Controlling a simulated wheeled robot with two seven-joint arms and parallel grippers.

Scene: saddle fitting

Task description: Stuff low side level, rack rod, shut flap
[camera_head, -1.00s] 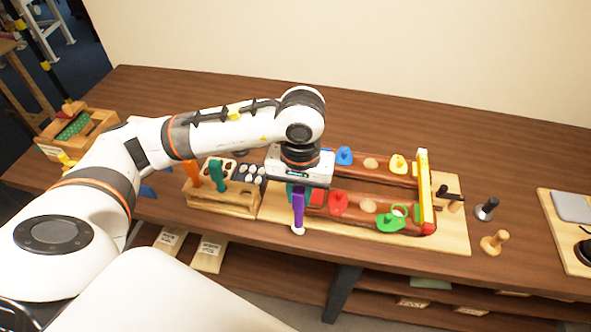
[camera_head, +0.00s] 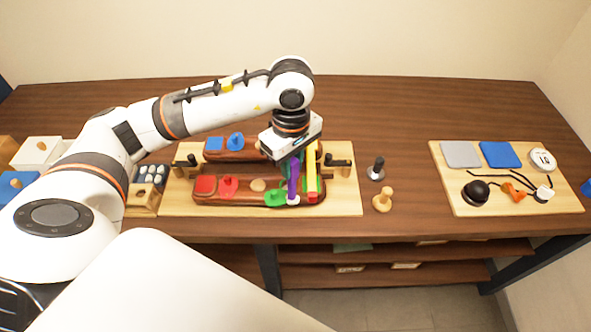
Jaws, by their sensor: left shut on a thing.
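My left gripper (camera_head: 288,155) is shut on a purple rod (camera_head: 293,178) with a pale round tip, and holds it pointing down above the right end of the front saddle (camera_head: 240,200). The gripper hides the rod's upper part. A yellow bar (camera_head: 312,165) with a red end, perhaps the level, lies across the right ends of the two brown saddles, just right of the rod. A green piece (camera_head: 275,197) sits in the front saddle beside the rod tip; I cannot tell whether they touch. I cannot pick out the flap. My right gripper is out of view.
The saddles stand on a wooden board (camera_head: 345,200) with black clamps. Two pegs, black (camera_head: 376,168) and wooden (camera_head: 382,200), stand to its right. A second board (camera_head: 440,190) holds pads and a black knob. My left arm mostly hides the wooden rack (camera_head: 143,200).

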